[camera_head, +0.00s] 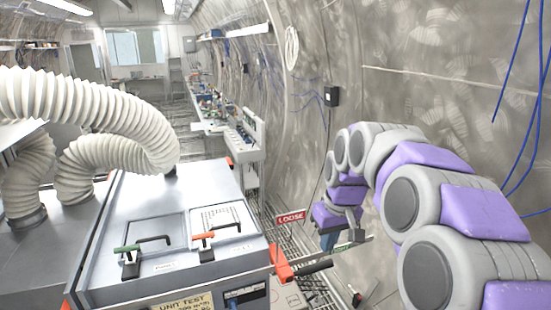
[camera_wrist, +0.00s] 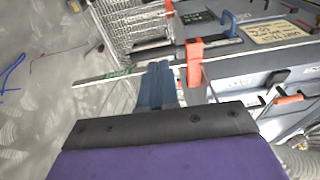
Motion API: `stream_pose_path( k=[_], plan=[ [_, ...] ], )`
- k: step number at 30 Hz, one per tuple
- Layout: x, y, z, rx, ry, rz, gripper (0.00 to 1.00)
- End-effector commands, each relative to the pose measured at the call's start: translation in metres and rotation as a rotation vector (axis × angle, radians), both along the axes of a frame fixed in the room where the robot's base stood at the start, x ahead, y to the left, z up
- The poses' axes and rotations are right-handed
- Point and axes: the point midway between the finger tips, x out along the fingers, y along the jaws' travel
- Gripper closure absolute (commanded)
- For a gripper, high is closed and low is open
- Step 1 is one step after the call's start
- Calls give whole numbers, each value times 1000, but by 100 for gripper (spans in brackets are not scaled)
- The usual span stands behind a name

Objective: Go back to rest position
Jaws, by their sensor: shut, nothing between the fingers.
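My arm, purple and grey, reaches in from the right of the head view, and my gripper (camera_head: 328,243) hangs beside the right side of the grey cabinet (camera_head: 130,210). In the wrist view my gripper (camera_wrist: 158,82) shows its blue fingers together, with nothing between them. A pale bar (camera_wrist: 95,78) with a green label runs behind the fingertips. I cannot tell whether they touch it. An orange-red bracket (camera_wrist: 195,65) stands just right of the fingers; it also shows at the cabinet's corner in the head view (camera_head: 281,264).
A red LOOSE sign (camera_head: 291,217) is near the gripper. A green handle (camera_head: 128,252) and a red handle (camera_head: 202,238) sit on the cabinet lids. White ribbed hoses (camera_head: 90,105) are at left. The curved tunnel wall (camera_head: 430,90) is close behind my arm.

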Motion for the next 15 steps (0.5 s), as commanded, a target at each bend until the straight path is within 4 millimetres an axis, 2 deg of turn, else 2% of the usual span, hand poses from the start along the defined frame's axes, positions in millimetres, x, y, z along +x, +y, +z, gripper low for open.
stream_pose_path(
  k=[1, 7, 15],
  plan=[
    [-20, 4, -15, -1, 15, -3, 100],
    [-104, 15, -65, -16, 94, -37, 100],
    [-220, 15, -146, -52, 200, -131, 100]
  ],
)
